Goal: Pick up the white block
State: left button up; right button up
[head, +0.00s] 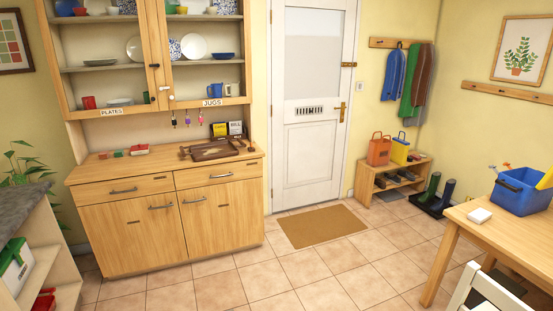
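A small white block (478,215) with a flat, square-looking top lies on the wooden table (462,229) at the right of the head view. It sits near the table's left edge, apart from the blue bin (522,192) to its right. Neither of my grippers shows in the head view, so I cannot see whether they are open or shut.
A white chair (478,290) stands at the table's near side. A wooden dresser (165,215) stands against the back wall. A low shoe rack (391,180) and boots (437,193) are beyond the table. The tiled floor (305,270) between dresser and table is clear, with a brown doormat (321,226).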

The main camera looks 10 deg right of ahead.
aim_at(479, 216)
jog(key=i+l+z, duration=0.2)
jog(key=i+z, duration=0.2)
jog(key=i, duration=0.35)
jog(key=i+z, duration=0.4)
jog(key=i, duration=0.35)
jog(key=i+j+z, duration=0.35)
jog(key=i, duration=0.4)
jog(key=i+l+z, duration=0.15)
jog(key=i+z, duration=1)
jog(key=i+j+z, duration=0.15)
jog(key=i+z, duration=0.55)
jog(key=i+j+z, duration=0.15)
jog(key=i+z, duration=0.2)
jog(key=i, duration=0.2)
